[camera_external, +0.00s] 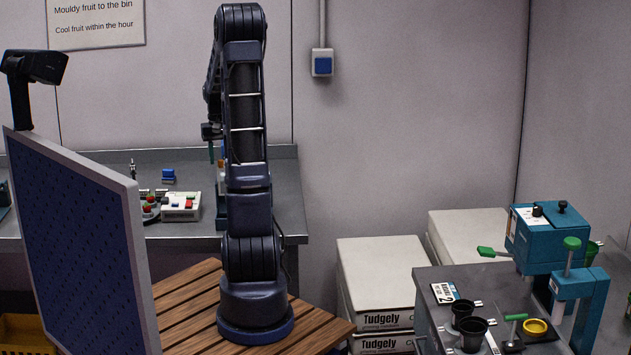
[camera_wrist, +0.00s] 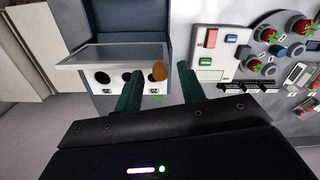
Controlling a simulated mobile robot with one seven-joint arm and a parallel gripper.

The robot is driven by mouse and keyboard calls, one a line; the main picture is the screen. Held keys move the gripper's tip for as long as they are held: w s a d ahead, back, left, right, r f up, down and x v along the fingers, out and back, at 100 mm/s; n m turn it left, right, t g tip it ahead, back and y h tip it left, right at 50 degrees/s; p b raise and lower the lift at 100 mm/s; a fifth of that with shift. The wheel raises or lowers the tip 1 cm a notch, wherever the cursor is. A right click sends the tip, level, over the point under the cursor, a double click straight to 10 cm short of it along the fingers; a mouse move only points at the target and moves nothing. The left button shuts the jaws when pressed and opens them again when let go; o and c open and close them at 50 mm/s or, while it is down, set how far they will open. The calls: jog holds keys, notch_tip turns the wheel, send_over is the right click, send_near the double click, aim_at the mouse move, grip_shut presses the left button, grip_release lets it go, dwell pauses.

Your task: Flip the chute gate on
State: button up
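Below the panel is a row of dark round spots and a tan round knob (camera_wrist: 160,72), which shows between the fingers; contact cannot be told. To the right is a white control box (camera_wrist: 207,73) with red, blue and green switches; it also shows in the external view (camera_external: 181,214). No readable label tells which part is the chute gate.
A round grey plate (camera_wrist: 254,50) with strawberries lies right of the control box. In the external view, a blue block (camera_external: 168,175) is on the back bench (camera_external: 283,190). White boxes (camera_external: 380,262) and a bench with teal equipment (camera_external: 548,240) are at right.

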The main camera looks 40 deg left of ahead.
notch_tip(320, 180, up, 11)
jog(key=shift+f, duration=0.15)
jog(key=shift+d, duration=0.1)
dwell(0.4)
jog(key=w+d+r+m+t, duration=0.1)
jog(key=d+r+m, duration=0.15)
jog(key=d, duration=1.15)
jog(key=w+d+r+m+t, duration=0.1)
jog(key=w+d+r+m, duration=0.15)
jog(key=d, duration=1.05)
jog(key=s+d+f+m+t, duration=0.1)
jog(key=s+d+f+m, duration=0.1)
jog(key=s+d, duration=0.4)
jog(key=s+d+f+m+t, duration=0.1)
jog(key=s+d+m, duration=0.3)
jog(key=d, duration=1)
jog(key=shift+s+f+m+t, duration=0.3)
jog(key=shift+s+f, duration=0.05)
jog(key=shift+s, duration=0.55)
jog(key=shift+a, duration=0.1)
